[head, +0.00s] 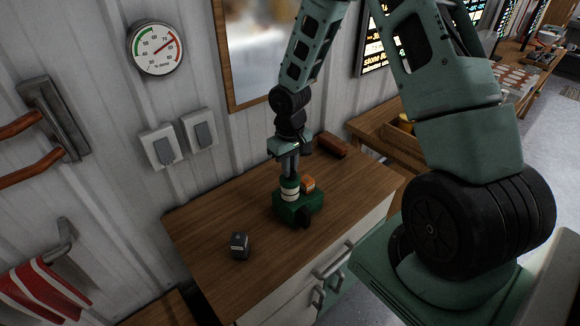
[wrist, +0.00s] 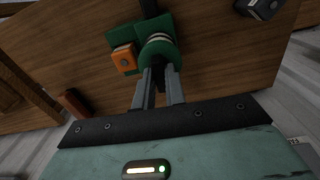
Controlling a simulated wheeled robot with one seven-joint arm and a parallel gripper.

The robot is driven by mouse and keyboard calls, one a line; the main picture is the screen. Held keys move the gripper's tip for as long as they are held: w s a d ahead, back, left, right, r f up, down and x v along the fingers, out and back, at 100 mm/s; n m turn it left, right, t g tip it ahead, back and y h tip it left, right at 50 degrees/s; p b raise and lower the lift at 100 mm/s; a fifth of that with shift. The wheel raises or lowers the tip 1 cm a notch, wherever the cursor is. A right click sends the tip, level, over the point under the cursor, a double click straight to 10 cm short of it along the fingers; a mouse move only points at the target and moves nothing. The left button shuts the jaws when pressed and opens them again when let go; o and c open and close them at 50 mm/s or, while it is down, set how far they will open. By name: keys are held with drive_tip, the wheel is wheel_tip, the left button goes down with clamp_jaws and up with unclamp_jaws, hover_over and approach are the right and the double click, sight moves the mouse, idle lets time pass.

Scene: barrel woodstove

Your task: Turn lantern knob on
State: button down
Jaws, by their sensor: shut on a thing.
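The lantern (head: 287,207) is a green block-shaped body with a round green upright part and cream bands. It stands on the wooden cabinet top. It also shows in the wrist view (wrist: 122,36), with its banded round part (wrist: 158,40) directly ahead of my fingers. An orange piece (head: 308,184) sits on its side, also seen in the wrist view (wrist: 124,58). A black part (head: 303,216) sticks out at its front. My gripper (head: 289,174) points down and is shut on the top of the round part; the fingers (wrist: 160,76) hide the exact contact and any knob there.
A small dark grey box (head: 240,245) stands to the left on the cabinet top (head: 215,220). A reddish-brown block (head: 332,145) lies near the back right. Wall switches (head: 178,140) and a dial gauge (head: 156,48) are behind. The cabinet top's left part is mostly clear.

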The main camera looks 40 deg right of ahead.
drive_tip(key=m+b, duration=0.3)
drive_tip(key=m, duration=0.2)
drive_tip(key=shift+w, duration=0.1)
drive_tip(key=m+b, duration=0.1)
drive_tip(key=m, duration=0.4)
drive_tip(key=shift+m, duration=0.4)
drive_tip(key=m, duration=0.3)
drive_tip(key=shift+r+p, duration=0.1)
drive_tip(key=shift+p, duration=0.2)
drive_tip(key=shift+m+p, duration=0.45)
drive_tip(key=shift+m, duration=1.35)
drive_tip(key=c, duration=1.4)
unclamp_jaws()
drive_tip(key=shift+c, duration=0.2)
